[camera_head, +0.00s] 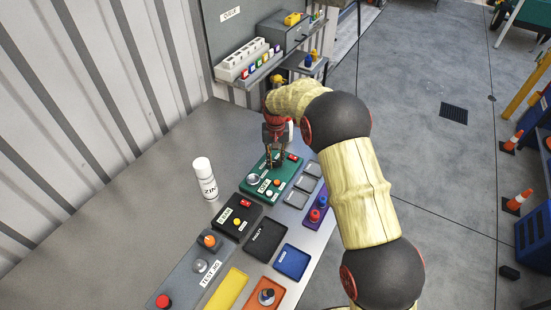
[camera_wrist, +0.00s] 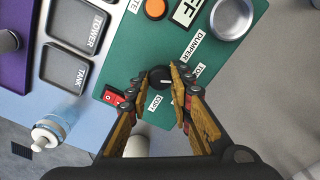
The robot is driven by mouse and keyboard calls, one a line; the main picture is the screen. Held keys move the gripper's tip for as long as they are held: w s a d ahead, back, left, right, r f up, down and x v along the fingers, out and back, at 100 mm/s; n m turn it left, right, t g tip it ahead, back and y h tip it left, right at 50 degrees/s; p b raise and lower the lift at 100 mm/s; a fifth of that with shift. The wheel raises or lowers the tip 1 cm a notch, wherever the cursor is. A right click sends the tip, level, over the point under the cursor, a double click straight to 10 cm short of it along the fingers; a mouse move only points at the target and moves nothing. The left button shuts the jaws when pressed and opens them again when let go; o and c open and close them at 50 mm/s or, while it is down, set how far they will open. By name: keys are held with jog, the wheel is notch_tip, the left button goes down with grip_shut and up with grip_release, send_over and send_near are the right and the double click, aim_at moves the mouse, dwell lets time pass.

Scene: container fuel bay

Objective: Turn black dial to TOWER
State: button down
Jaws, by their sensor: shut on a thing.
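The black dial (camera_wrist: 160,77) sits on the green panel (camera_wrist: 125,58) in the wrist view. My gripper (camera_wrist: 159,80) has its two fingers closed on either side of the dial. A small pale mark shows on the dial's face, but I cannot tell for sure which label it points to. A DUMPER label (camera_wrist: 195,47) and a partly covered label starting "TO" (camera_wrist: 199,70) lie to its right, and another partly hidden label (camera_wrist: 155,103) lies below it. In the head view my gripper (camera_head: 276,160) is down over the green panel (camera_head: 256,197), hiding the dial.
A red switch (camera_wrist: 115,97), orange button (camera_wrist: 155,8), display (camera_wrist: 188,12) and silver dome (camera_wrist: 231,18) surround the dial. TOWER (camera_wrist: 76,24) and TANK (camera_wrist: 67,68) trays lie to the left. A white can (camera_head: 204,178) stands left of the panel; the bench's left part is clear.

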aim_at(276, 162)
jog(key=shift+m, duration=0.3)
jog(key=c, duration=1.6)
grip_release()
jog(key=shift+r, duration=0.1)
notch_tip(276, 162, up, 12)
jog(key=shift+f, duration=0.1)
